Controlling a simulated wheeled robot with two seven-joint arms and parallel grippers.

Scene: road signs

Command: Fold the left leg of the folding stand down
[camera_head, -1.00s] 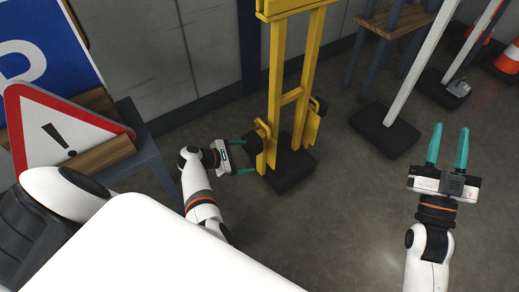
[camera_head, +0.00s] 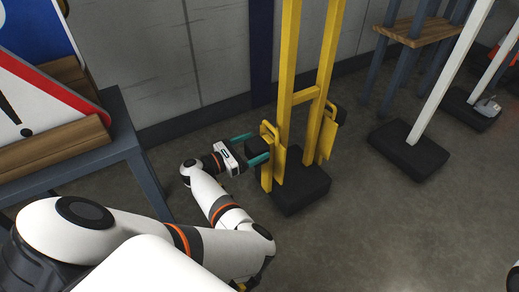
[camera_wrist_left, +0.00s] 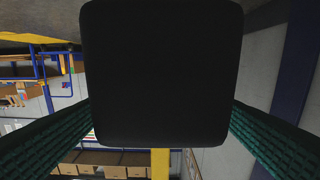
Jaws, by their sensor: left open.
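The yellow folding stand (camera_head: 287,85) stands upright on a black base (camera_head: 302,188) on the floor. Its left leg (camera_head: 270,135) is folded up beside the post, with a black foot pad (camera_head: 262,151) at its upper end. My left gripper (camera_head: 260,146) is open, with its teal fingers on either side of this pad. In the left wrist view the black pad (camera_wrist_left: 160,75) fills the middle between the two fingers, and I cannot tell whether they touch it. The right leg (camera_head: 329,140) is also folded up. My right gripper is out of view.
A dark bench (camera_head: 125,125) with wooden boards and road signs (camera_head: 40,90) stands at the left. A white post on a black base (camera_head: 408,150) stands at the right. The wall is close behind the stand. The floor in front is clear.

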